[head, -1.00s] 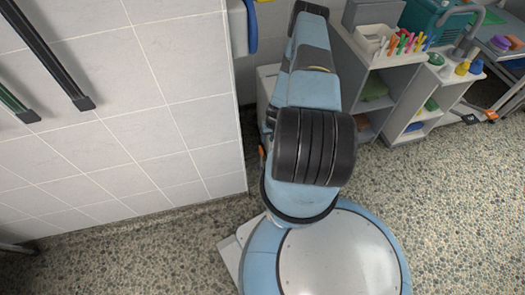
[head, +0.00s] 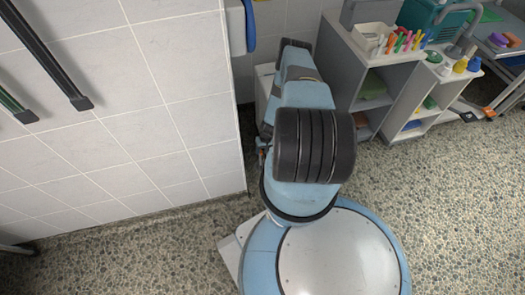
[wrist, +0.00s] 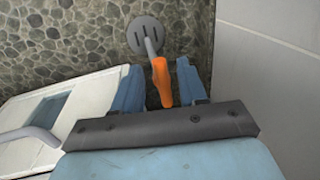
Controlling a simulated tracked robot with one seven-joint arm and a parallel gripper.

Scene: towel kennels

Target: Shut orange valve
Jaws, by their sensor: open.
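The orange valve handle (wrist: 160,85) shows in the wrist view, a narrow lever on a grey metal stem. My gripper (wrist: 157,68) is open, with one blue finger on each side of the lever. The lever lies between the fingers, and I cannot tell whether either finger touches it. The lever's near end is close to the gripper's dark palm bar. In the head view my own arm hides the gripper, and the orange valve does not show.
A pale tiled wall (head: 130,110) stands close on the left. A grey shelf unit (head: 370,75) with pens and bottles is at the back right. Open floor (head: 450,200) lies to the right.

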